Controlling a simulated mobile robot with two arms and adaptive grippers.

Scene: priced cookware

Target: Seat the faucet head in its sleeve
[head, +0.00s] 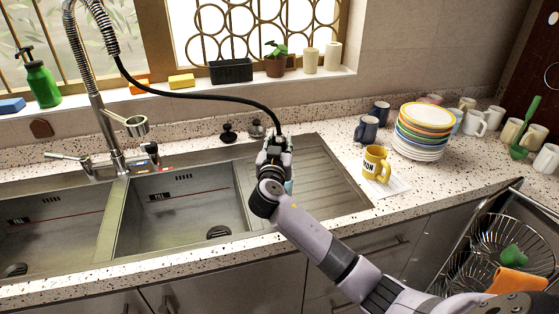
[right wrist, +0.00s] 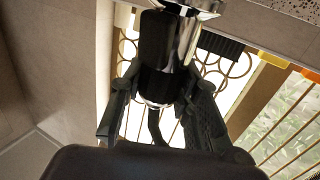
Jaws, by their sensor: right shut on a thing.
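My right gripper (head: 275,148) is shut on the faucet head, above the drainboard to the right of the sink basins. The faucet head (right wrist: 160,50), black and chrome, shows between the fingers in the right wrist view; in the head view the gripper mostly hides it. Its black hose (head: 205,95) arcs left to the spring neck of the tall faucet (head: 97,110). The sleeve (head: 137,126), a metal ring on a side arm of the faucet, is empty, well left of the gripper. My left gripper is not in view.
Two basins (head: 180,215) lie left of the ribbed drainboard (head: 325,180). A yellow mug (head: 376,164), stacked plates (head: 423,130) and more mugs stand on the right counter. Two dark stoppers (head: 228,133) sit behind the sink. The sill holds a planter (head: 231,71) and sponges.

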